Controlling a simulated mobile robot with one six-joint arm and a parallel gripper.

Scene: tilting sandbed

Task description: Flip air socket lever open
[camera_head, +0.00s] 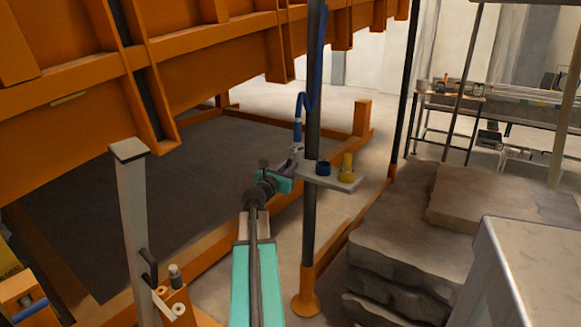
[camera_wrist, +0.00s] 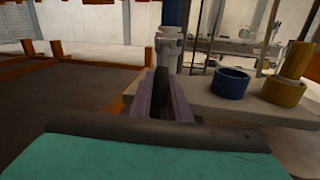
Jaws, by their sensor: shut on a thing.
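The air socket (camera_wrist: 168,48) is a grey metal fitting below a blue hose (camera_head: 298,112), beside a dark post. It stands upright just beyond my fingertips in the wrist view. My gripper (camera_head: 291,164) reaches it from the front left, at the near side of a small grey shelf. In the wrist view its two purple-grey fingers (camera_wrist: 161,92) are closed around a narrow dark piece that runs up to the fitting. This appears to be the socket's lever; most of it is hidden between the fingers, so its exact angle cannot be told.
The shelf (camera_wrist: 222,104) carries a blue ring (camera_wrist: 230,83) and a yellow cylinder fitting (camera_wrist: 287,82) right of my gripper. The dark post (camera_head: 313,220) stands close by. Stacked rock slabs (camera_head: 400,245) lie right, and the orange sandbed frame (camera_head: 215,75) hangs left.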

